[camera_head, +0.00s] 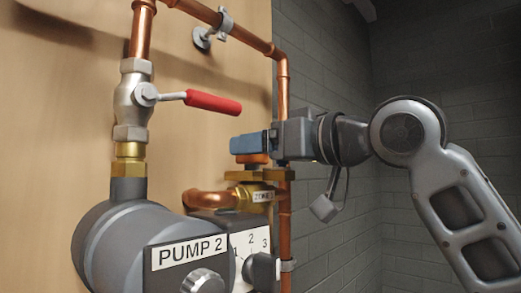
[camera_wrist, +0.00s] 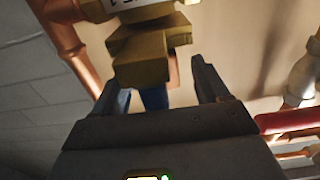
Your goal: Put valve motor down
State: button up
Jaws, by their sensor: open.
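The valve motor, a blue box (camera_head: 250,144) with an orange base, sits on top of the brass valve (camera_head: 258,176) tagged ZONE. In the wrist view, a part of the blue motor (camera_wrist: 154,98) shows between the fingers, below the brass valve body (camera_wrist: 145,50). My gripper (camera_head: 270,141) reaches in from the right at the motor's height. In the wrist view my gripper (camera_wrist: 158,86) is open, with a finger on each side of the blue part. Whether the fingers touch it cannot be told. The motor's far side is hidden.
The grey pump (camera_head: 130,245) labelled PUMP 2 and its numbered dial (camera_head: 250,255) stand in front, lower left. A red-handled lever valve (camera_head: 210,102) juts out at upper left. Copper pipe (camera_head: 283,100) runs down behind the motor. Free room lies right, before the grey brick wall.

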jog(key=b+v, duration=0.1)
jog(key=v, duration=1)
jog(key=shift+b, duration=0.3)
jog(key=shift+s+d+f, duration=0.1)
jog(key=shift+d, duration=0.05)
